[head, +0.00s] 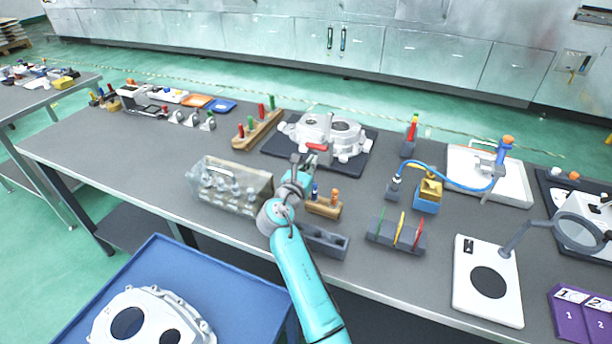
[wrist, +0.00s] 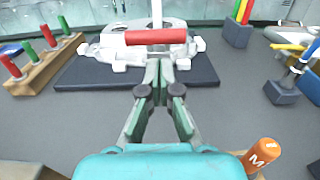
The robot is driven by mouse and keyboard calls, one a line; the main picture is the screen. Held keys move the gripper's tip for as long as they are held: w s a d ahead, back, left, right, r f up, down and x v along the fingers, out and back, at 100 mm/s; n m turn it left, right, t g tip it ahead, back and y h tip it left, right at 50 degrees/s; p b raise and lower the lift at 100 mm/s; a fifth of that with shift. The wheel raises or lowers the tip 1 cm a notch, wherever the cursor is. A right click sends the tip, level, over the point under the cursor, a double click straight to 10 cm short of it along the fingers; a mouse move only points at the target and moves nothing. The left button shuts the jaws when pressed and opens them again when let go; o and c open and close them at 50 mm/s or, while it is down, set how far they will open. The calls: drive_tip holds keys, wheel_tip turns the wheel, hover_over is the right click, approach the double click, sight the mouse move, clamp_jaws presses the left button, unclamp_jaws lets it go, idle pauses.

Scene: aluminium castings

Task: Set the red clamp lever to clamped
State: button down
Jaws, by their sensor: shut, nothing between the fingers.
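The red clamp lever (head: 317,147) shows as a short red bar at the front of the pale casting (head: 345,135). In the wrist view the red lever (wrist: 156,36) lies level across the picture, just beyond my fingertips. My gripper (head: 305,159) is shut and empty, in front of the casting. In the wrist view my gripper (wrist: 160,66) points at the lever's middle; I cannot tell whether it touches. The casting sits on a dark mat (wrist: 75,72). The lever's pivot is not clearly visible.
A wooden rack (head: 262,133) with red and green handles stands left of the mat. A clear box (head: 228,186) stands left of my gripper. A small wooden block (head: 325,208) with an orange-topped plug is close on the right. The grey bench right of the mat is partly free.

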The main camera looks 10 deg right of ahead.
drive_tip(key=shift+w+d+r, duration=0.4)
drive_tip(key=shift+w+r, duration=0.05)
drive_tip(key=shift+r, duration=0.05)
drive_tip(key=shift+w+r, duration=0.1)
drive_tip(key=shift+r, duration=0.3)
drive_tip(key=shift+r+g+y, duration=0.2)
drive_tip(key=shift+g+y, duration=0.1)
drive_tip(key=shift+g, duration=0.1)
